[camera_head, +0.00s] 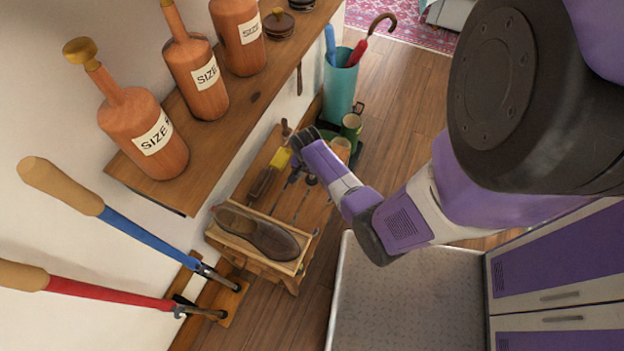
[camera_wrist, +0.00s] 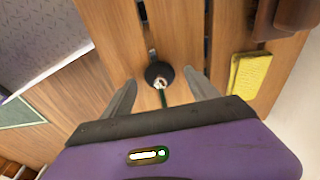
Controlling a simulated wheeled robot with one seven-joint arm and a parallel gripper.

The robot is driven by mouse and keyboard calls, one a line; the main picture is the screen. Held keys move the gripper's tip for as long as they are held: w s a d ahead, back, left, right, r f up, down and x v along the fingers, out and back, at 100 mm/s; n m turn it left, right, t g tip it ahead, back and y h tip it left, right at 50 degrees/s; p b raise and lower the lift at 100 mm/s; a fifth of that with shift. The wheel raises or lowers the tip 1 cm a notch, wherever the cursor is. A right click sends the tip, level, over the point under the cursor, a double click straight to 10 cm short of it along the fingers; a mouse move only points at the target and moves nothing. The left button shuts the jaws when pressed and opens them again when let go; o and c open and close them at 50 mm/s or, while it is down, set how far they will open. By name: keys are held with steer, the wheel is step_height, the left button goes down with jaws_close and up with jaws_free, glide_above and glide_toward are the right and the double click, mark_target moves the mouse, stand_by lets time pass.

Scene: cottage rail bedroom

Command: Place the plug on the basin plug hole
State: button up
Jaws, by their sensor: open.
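A small dark round piece with a shiny metal centre, which looks like the plug (camera_wrist: 153,72), is on the slatted wooden surface in the wrist view. A thin green strip runs from it toward my gripper. My gripper (camera_wrist: 159,78) is open, with one finger on each side of the piece in the picture; I cannot tell the height gap. In the head view my gripper (camera_head: 303,140) is over the wooden bench (camera_head: 318,205), and small dark items lie below it, too small to tell apart. I cannot make out a basin or plug hole in either view.
A brown shoe (camera_head: 262,236) lies in a wooden tray at the bench's near end. A yellow item (camera_wrist: 250,75) is right of the plug. A teal umbrella stand (camera_head: 340,85) stands beyond. A wall shelf (camera_head: 235,105) with wooden bottles overhangs at left.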

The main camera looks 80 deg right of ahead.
jaws_close()
stand_by(0.3)
